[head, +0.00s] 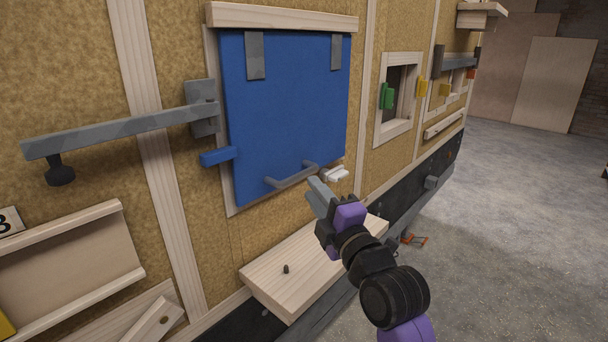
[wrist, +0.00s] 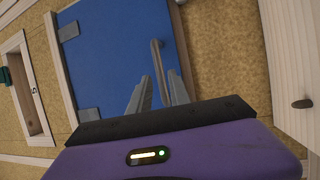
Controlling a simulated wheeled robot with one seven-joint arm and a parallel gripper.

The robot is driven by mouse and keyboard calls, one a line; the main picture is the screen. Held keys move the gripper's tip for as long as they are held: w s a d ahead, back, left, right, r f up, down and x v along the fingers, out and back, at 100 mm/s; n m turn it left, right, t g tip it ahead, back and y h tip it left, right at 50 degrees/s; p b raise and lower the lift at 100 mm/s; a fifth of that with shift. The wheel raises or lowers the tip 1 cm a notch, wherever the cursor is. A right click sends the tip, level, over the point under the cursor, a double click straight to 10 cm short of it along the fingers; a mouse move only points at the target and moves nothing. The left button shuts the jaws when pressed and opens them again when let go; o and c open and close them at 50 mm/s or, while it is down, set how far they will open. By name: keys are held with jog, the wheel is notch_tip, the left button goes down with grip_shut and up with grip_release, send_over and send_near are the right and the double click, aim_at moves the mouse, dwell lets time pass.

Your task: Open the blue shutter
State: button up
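The blue shutter (head: 280,115) hangs from two grey hinges at its top and lies about flat against the wall. A grey bar handle (head: 290,177) is near its lower edge. My gripper (head: 316,188) is at the handle's right end, just in front of the shutter. In the wrist view, the two fingers of my gripper (wrist: 160,92) are apart, with the handle (wrist: 157,62) seen between them. I cannot tell whether they touch it. The blue shutter (wrist: 105,50) also fills much of the wrist view. A grey latch bar (head: 120,128) points left, clear of the shutter.
A wooden shelf (head: 285,265) with a small dark peg juts out below the shutter. A blue tab (head: 218,156) and a white catch (head: 337,174) sit at its sides. A small window (head: 397,97) with green and yellow pieces is to the right. Open floor lies right.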

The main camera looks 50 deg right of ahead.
aim_at(303, 177)
jog(key=p+x, duration=0.1)
jog(key=x, duration=0.6)
jog(key=shift+a, duration=0.1)
grip_shut()
dwell(1.3)
